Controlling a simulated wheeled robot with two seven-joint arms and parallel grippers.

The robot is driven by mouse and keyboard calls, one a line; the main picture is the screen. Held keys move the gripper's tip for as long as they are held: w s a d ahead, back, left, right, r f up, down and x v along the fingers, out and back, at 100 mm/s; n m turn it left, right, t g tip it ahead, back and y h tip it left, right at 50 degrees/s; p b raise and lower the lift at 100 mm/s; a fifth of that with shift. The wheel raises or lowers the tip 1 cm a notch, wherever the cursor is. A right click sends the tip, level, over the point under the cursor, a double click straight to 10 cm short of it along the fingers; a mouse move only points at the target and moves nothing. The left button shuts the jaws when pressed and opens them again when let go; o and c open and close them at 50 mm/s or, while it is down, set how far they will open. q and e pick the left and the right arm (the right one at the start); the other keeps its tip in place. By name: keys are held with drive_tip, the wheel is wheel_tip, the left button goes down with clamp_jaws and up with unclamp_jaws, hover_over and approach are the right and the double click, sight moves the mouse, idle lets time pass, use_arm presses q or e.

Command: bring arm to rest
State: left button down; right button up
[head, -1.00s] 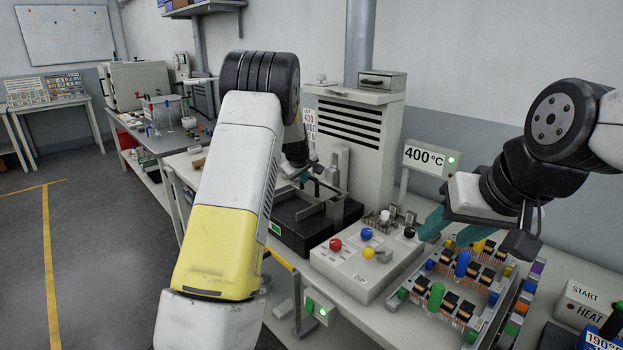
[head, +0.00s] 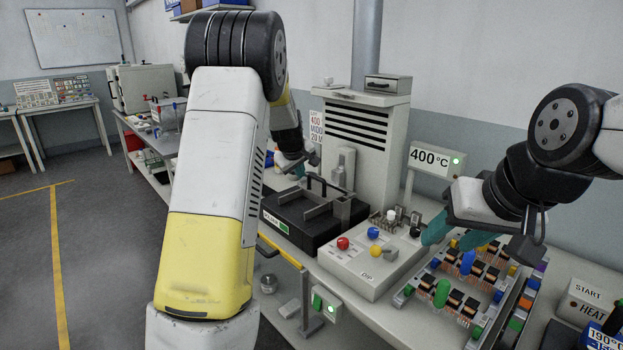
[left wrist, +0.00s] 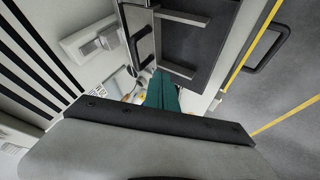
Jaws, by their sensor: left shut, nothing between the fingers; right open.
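My left arm rises at the left of the head view. Its gripper (head: 300,162) is partly hidden behind the arm, near the back of the black flux tray (head: 290,221). In the left wrist view the teal fingers (left wrist: 162,92) are together and empty, beside the dark tray (left wrist: 195,45). My right gripper (head: 458,243) is open and empty. Its teal fingers are above the rack of coils (head: 470,290), just right of the grey button box (head: 370,268).
A tall vented machine (head: 362,140) stands behind the tray, with a 400°C sign (head: 430,158) to its right. A START HEAT box (head: 588,302) is at the far right. A yellow rail edges the bench. The floor (head: 100,250) at left is clear.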

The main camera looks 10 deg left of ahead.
use_arm(q)
drive_tip(key=s+d+r+m+h, duration=0.1)
drive_tip(key=s+r, duration=0.3)
drive_tip(key=s, duration=0.3)
drive_tip(key=s+d+r+m+g+h, duration=0.1)
drive_tip(key=s+r+m, duration=0.15)
drive_tip(key=s, duration=0.45)
drive_tip(key=s+r+m+h, duration=0.1)
drive_tip(key=s+r, duration=0.4)
drive_tip(key=s, duration=0.3)
drive_tip(key=s+d+f+m, duration=0.1)
drive_tip(key=s+m, duration=0.4)
drive_tip(key=s, duration=1.6)
drive_tip(key=shift+d+f+g+y, duration=0.3)
drive_tip(key=shift+d+g, duration=0.1)
drive_tip(key=shift+d, duration=0.25)
